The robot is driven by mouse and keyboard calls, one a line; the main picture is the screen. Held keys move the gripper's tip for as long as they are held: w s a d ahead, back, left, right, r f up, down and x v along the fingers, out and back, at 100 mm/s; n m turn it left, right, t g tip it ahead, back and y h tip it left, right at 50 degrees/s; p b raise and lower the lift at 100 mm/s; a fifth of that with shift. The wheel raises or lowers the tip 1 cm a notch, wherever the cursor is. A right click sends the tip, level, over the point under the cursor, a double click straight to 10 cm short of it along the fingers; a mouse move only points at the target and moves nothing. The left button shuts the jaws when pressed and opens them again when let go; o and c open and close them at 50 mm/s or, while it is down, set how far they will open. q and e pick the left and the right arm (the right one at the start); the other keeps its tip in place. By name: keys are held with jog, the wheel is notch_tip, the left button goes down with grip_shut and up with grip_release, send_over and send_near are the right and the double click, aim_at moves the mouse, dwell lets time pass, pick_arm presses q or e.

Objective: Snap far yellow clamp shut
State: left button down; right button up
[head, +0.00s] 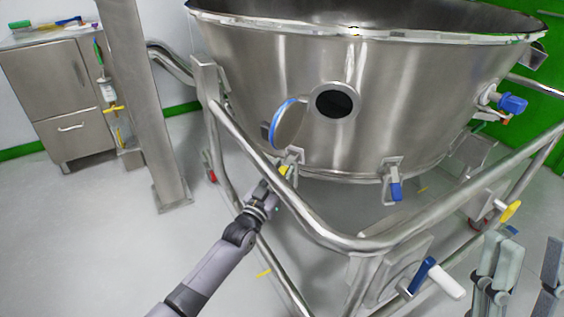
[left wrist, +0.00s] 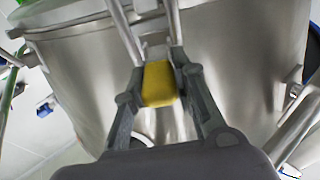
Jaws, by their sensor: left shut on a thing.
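A yellow clamp handle (head: 284,170) sits low on the steel vessel's wall, behind the frame rail, below the round blue-rimmed cover. My left gripper (head: 274,182) reaches up to it from the lower left. In the left wrist view the yellow handle (left wrist: 159,84) lies between the two fingers of my left gripper (left wrist: 160,90), which are closed on it. The handle's steel bracket shows just above it there. How far the clamp is closed I cannot tell. My right gripper (head: 523,275) is at the lower right edge, its fingers apart and empty, partly cut off.
The steel vessel (head: 420,110) fills the centre. A tubular rail (head: 330,232) runs in front of it, close to my left arm. A blue-handled clamp (head: 395,188) and another yellow handle (head: 510,211) are further right.

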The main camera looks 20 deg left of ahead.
pick_arm(q)
jog(key=shift+r+g+p, duration=0.3)
jog(key=shift+r+p, duration=0.05)
jog(key=shift+p, duration=0.35)
jog(key=shift+f, duration=0.1)
pick_arm(e)
jog(key=shift+w+a+f+g+h, duration=0.15)
jog(key=shift+w+f+g, duration=0.1)
jog(key=shift+w+g, duration=0.4)
jog(key=shift+w+a+f+g+h, duration=0.1)
jog(key=shift+w+f+g+h, duration=0.25)
jog(key=shift+w, duration=0.5)
jog(key=shift+w+a+f+g, duration=0.1)
jog(key=shift+w+f+g, duration=0.05)
jog(key=shift+w+g, duration=0.55)
pick_arm(q)
jog(key=c, duration=1.3)
grip_release()
jog(key=shift+f, duration=0.1)
jog(key=shift+s, duration=0.1)
jog(key=shift+s+f, duration=0.15)
jog(key=shift+s, duration=0.15)
jog(key=v, duration=1.1)
jog(key=shift+s, duration=0.1)
